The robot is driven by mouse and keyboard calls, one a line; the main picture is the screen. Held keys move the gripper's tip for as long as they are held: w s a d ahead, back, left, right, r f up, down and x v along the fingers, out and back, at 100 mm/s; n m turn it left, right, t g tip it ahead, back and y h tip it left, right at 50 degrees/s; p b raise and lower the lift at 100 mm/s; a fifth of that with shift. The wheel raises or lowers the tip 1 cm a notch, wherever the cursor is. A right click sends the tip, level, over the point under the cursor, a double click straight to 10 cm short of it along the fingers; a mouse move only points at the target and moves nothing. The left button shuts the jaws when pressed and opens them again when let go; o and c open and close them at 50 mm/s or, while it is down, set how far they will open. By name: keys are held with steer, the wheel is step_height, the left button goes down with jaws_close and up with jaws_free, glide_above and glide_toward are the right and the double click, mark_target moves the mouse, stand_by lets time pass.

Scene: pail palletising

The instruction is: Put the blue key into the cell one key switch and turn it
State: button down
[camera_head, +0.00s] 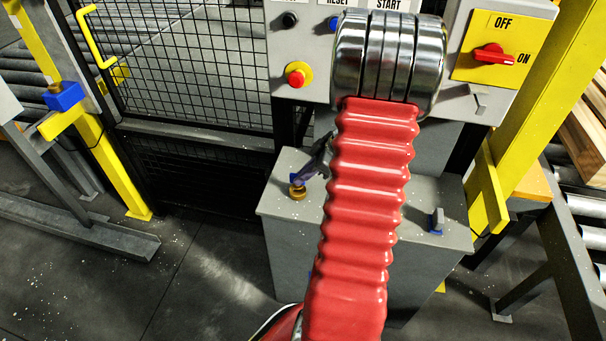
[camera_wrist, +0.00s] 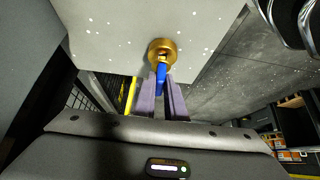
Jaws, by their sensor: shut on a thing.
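The blue key (camera_wrist: 160,80) is gripped between the two purple fingers of my gripper (camera_wrist: 161,88). In the wrist view its front end meets the brass key switch (camera_wrist: 162,48) on the grey cabinet top. I cannot tell how deep the key sits in the slot. In the head view my gripper (camera_head: 314,168) reaches down beside my red sleeved arm, and the brass key switch (camera_head: 297,192) is just below its fingertips. The blue key (camera_head: 297,180) shows there as a small patch. No cell label is readable by this switch.
A small blue piece (camera_head: 437,220) stands at the right of the cabinet top (camera_head: 275,208). Behind are a control panel with a red button (camera_head: 297,75) and a red OFF/ON knob (camera_head: 492,54). Mesh fencing (camera_head: 190,80) is at left and a yellow post (camera_head: 520,90) at right.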

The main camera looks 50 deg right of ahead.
steer(key=shift+f, duration=0.85)
steer(key=c, duration=1.7)
jaws_free()
steer(key=shift+c, duration=0.2)
steer(key=v, duration=0.7)
steer(key=shift+d+r, duration=0.1)
steer(key=shift+r, duration=0.05)
steer(key=shift+c, duration=0.5)
